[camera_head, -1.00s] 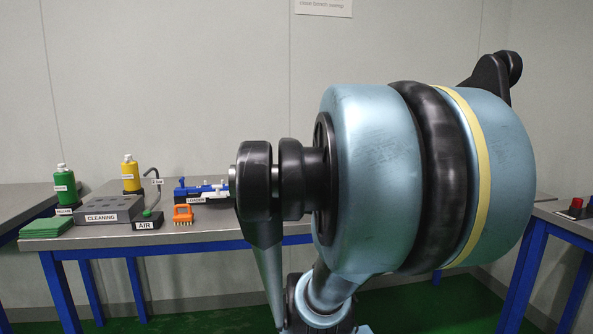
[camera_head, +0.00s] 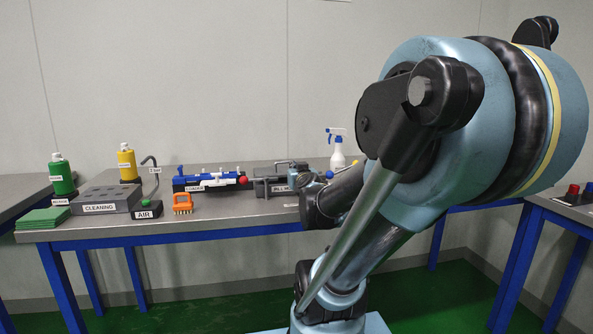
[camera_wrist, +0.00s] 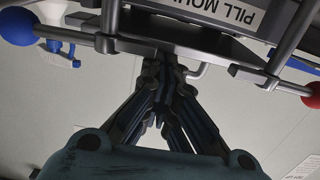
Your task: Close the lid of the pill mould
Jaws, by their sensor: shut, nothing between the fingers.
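The pill mould (camera_head: 268,188) is a dark grey block on the workbench, partly hidden by my arm in the head view. In the wrist view its labelled body (camera_wrist: 190,12) fills the top edge, with grey rods around it. A blue ball (camera_wrist: 16,26) is at the left and a red ball (camera_wrist: 313,95) at the right. My gripper (camera_wrist: 163,62) is shut and empty, its fingertips close to the mould's grey bar. I cannot tell whether they touch. The lid's position is not clear.
On the bench (camera_head: 225,222) left of the mould are the blue loader (camera_head: 208,181), an orange brush (camera_head: 182,203) and the cleaning block (camera_head: 106,199). A white spray bottle (camera_head: 338,150) stands behind. A second bench (camera_head: 565,212) is at the right.

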